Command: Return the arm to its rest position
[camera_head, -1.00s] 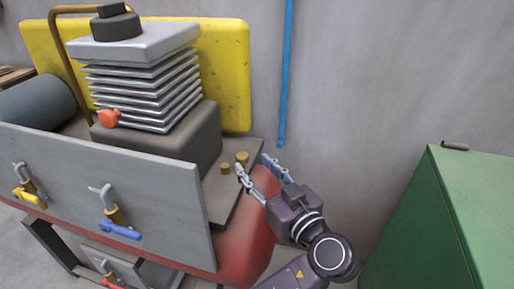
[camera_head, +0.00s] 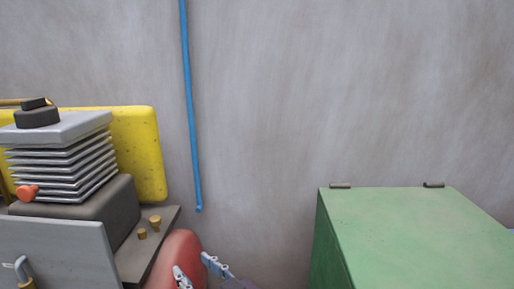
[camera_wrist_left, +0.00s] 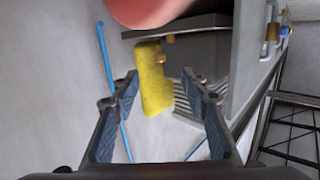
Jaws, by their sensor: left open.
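My left gripper (camera_head: 197,274) is at the bottom edge of the head view, in front of the rounded end of a red tank (camera_head: 178,257). Only its fingertips show there, and they are apart. In the left wrist view my left gripper (camera_wrist_left: 160,90) has both fingers spread with nothing between them. Beyond them are a yellow panel (camera_wrist_left: 152,80) and the red tank (camera_wrist_left: 155,10). The rest of the left arm is below the head view. My right gripper is in no view.
A machine with a finned grey block (camera_head: 65,165) and a grey front plate (camera_head: 60,255) stands at the left. A green cabinet (camera_head: 420,230) stands at the right. A blue pipe (camera_head: 190,110) runs down the wall. The floor between is hidden.

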